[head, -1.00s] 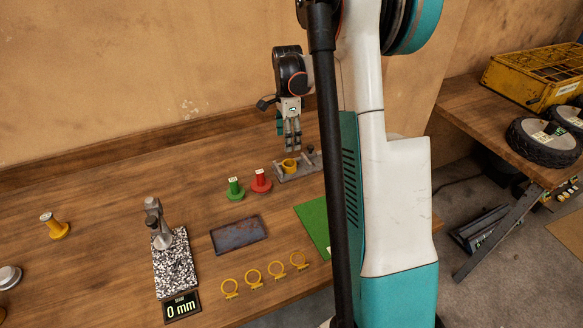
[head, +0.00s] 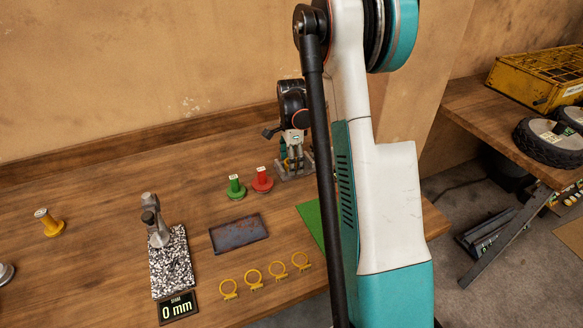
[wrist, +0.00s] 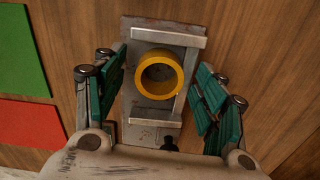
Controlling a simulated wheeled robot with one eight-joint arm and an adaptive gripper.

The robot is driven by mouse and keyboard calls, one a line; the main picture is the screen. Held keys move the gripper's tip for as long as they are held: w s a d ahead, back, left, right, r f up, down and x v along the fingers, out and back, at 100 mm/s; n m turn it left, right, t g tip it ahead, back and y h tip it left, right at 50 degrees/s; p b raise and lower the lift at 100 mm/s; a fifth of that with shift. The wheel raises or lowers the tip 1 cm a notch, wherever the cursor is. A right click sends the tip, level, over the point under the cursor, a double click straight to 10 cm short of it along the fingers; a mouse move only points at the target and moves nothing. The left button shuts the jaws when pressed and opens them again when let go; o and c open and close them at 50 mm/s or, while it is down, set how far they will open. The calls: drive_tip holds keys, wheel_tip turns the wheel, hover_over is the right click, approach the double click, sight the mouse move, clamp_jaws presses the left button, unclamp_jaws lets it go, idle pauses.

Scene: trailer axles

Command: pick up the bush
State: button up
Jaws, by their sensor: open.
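The bush is a yellow ring-shaped sleeve (wrist: 159,74), standing with its open bore facing the camera in the wrist view. It sits on a grey metal fixture (wrist: 152,120) with raised bars beside it. My gripper (wrist: 160,92) is open, with one green-padded finger on each side of the bush and a visible gap to each. In the head view my gripper (head: 293,162) is down at the fixture (head: 296,172), and its fingers mostly hide the bush there.
Red (head: 262,181) and green (head: 235,187) flanged pieces stand left of the fixture. A dark plate (head: 239,233), several yellow rings (head: 254,279), a gauge stand (head: 158,228) and another yellow flanged piece (head: 49,222) are on the bench. A green mat (head: 311,219) lies in front.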

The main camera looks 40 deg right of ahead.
drive_tip(key=shift+r, duration=0.1)
drive_tip(key=c, duration=1.3)
